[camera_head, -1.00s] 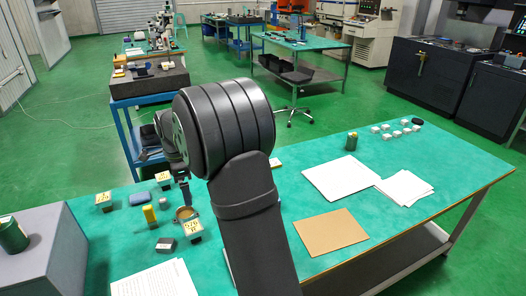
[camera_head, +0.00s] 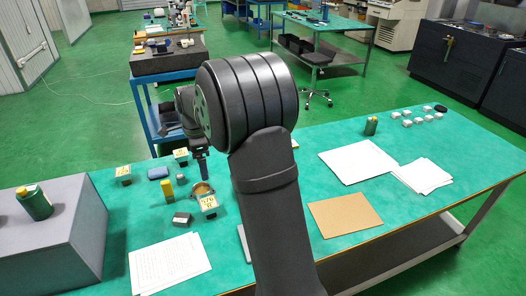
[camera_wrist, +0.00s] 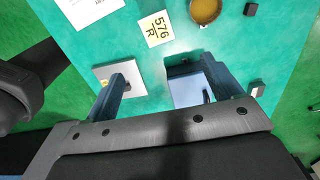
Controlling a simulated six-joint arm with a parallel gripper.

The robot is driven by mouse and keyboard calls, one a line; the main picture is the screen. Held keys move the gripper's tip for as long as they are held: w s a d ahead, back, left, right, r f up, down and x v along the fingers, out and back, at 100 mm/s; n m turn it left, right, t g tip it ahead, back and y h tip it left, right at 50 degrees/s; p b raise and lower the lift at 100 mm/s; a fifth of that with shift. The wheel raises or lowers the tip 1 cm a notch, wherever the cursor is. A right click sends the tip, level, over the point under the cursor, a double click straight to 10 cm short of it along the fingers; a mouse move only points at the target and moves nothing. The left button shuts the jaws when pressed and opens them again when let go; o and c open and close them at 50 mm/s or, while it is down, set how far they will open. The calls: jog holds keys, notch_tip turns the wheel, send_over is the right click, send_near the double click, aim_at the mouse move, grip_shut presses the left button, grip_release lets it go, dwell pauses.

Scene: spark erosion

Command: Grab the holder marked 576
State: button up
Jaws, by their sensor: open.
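The holder marked 576 (camera_head: 208,203) stands on the green bench beside a round brass-coloured dish (camera_head: 201,189). In the wrist view the holder (camera_wrist: 155,29) shows its pale label, reading 576 over R, beyond the fingertips, with the dish (camera_wrist: 205,10) to its right. My gripper (camera_wrist: 162,70) is open, its fingers spread wide, and the holder is not between them. In the head view my gripper (camera_head: 201,172) hangs over the bench close to the dish, largely hidden by my arm. Two other labelled holders (camera_head: 124,174) (camera_head: 181,154) stand farther back.
A yellow-topped item (camera_head: 168,190) and a dark block (camera_head: 182,219) stand left of the dish. A written sheet (camera_head: 170,264) lies in front. In the wrist view a silver plate (camera_wrist: 133,75) is partly behind the left finger. A grey box (camera_head: 62,235) stands at the left.

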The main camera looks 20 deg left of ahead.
aim_at(206, 203)
jog(key=s+a+f+n+t+h, duration=0.25)
jog(key=s+a+f+t, duration=0.25)
jog(key=s, duration=0.3)
jog(key=shift+h, duration=0.45)
jog(key=x, duration=1.1)
jog(key=shift+w+f, duration=0.2)
jog(key=shift+w, duration=0.25)
jog(key=shift+d+x, duration=0.15)
jog(key=shift+x, duration=1.15)
jog(key=shift+d+x, duration=0.1)
jog(key=shift+x, duration=1.2)
jog(key=c, duration=1.3)
